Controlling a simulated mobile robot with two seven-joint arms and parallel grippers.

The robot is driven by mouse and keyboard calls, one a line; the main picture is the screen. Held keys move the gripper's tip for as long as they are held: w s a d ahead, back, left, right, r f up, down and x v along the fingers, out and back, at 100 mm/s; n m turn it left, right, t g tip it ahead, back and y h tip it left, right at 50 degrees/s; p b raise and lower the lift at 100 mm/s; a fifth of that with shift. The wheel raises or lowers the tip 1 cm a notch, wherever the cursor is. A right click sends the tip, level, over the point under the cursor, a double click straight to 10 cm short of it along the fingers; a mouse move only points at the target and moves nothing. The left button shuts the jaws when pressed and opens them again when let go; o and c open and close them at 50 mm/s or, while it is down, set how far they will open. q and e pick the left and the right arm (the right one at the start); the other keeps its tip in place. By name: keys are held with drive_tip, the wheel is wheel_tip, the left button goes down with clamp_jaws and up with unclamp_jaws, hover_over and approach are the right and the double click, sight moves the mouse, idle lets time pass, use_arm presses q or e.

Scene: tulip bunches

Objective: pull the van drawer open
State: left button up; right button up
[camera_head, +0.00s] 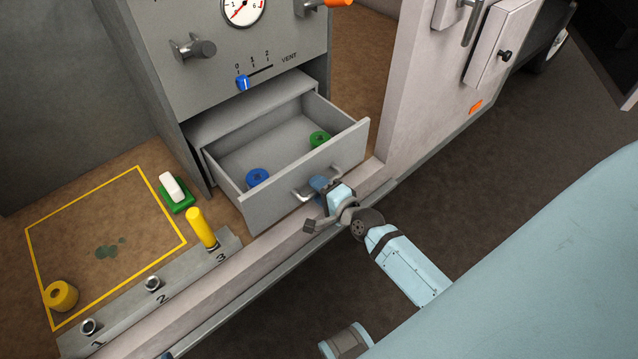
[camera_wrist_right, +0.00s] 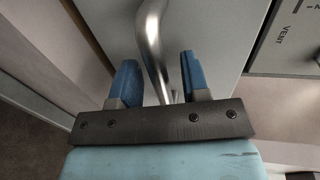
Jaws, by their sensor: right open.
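The grey van drawer (camera_head: 285,190) stands pulled out of the cabinet, its inside showing. A blue ring-shaped piece (camera_head: 257,177) and a green one (camera_head: 320,139) lie in it. Its metal bar handle (camera_head: 300,195) is on the front panel. My right gripper (camera_head: 319,202) is at the handle, its arm coming from the lower right. In the right wrist view the handle (camera_wrist_right: 152,40) runs between the two blue fingers of the right gripper (camera_wrist_right: 160,80), which are apart with gaps beside the bar. My left gripper does not show.
The cabinet (camera_head: 190,80) has a gauge and a blue vent slider (camera_head: 243,83). A numbered rail holds a yellow peg (camera_head: 202,228). The van sill runs below the drawer front.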

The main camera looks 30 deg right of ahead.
use_arm(q)
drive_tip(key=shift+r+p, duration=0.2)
drive_tip(key=shift+p, duration=0.35)
use_arm(e)
drive_tip(key=v, duration=1.3)
drive_tip(key=shift+s, duration=0.25)
drive_tip(key=s+a+f+n+g+y, duration=0.1)
drive_tip(key=s+a+n+g, duration=0.1)
drive_tip(key=a+n, duration=0.65)
drive_tip(key=s+a+f+n+g, duration=0.1)
drive_tip(key=s+a+n+g, duration=0.3)
drive_tip(key=n, duration=0.7)
use_arm(q)
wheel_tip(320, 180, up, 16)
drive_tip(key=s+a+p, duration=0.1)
drive_tip(key=p, duration=2)
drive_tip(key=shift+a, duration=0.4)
use_arm(e)
wheel_tip(320, 180, up, 16)
drive_tip(key=d+t, duration=0.1)
drive_tip(key=shift+t, duration=0.3)
